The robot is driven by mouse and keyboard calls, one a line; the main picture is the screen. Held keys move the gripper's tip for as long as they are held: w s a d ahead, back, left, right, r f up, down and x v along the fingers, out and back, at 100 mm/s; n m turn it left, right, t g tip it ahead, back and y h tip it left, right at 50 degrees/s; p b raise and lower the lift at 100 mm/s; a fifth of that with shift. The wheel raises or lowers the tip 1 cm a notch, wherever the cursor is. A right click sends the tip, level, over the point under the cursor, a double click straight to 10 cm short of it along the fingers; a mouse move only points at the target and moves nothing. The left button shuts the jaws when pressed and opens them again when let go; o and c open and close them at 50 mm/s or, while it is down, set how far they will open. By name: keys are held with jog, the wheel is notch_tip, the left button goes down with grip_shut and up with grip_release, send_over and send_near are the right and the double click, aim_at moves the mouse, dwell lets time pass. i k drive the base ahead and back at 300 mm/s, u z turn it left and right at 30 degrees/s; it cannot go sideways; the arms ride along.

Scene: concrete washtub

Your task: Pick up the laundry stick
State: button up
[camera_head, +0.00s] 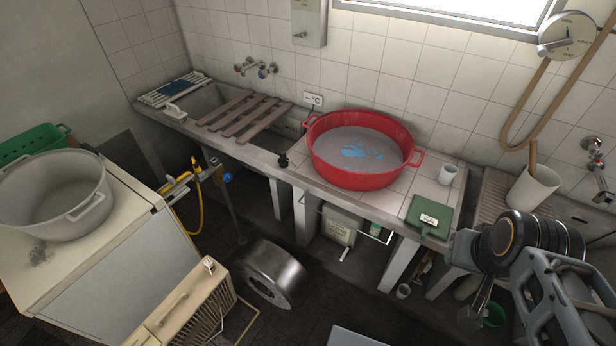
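A light-brown wooden stick (533,153), which looks like the laundry stick, stands nearly upright in a white pot (532,186) at the right. Only its upper end shows above the rim; the rest is hidden inside. My arm comes in at the lower right, in front of and below the pot. My gripper (472,314) seems to be at the arm's lower left end, pointing down and apart from the stick. Its fingers are small and dark, and I cannot tell whether they are open or shut.
A red basin (402,169) with water, a white cup (448,174) and a green box (431,217) stand on the tiled counter left of the pot. A brown hose (530,95) hangs on the wall behind. A tap (597,165) juts out at the right.

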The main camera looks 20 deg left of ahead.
aim_at(533, 145)
jog(key=u, duration=0.3)
jog(key=i, duration=0.8)
jog(key=u, duration=0.1)
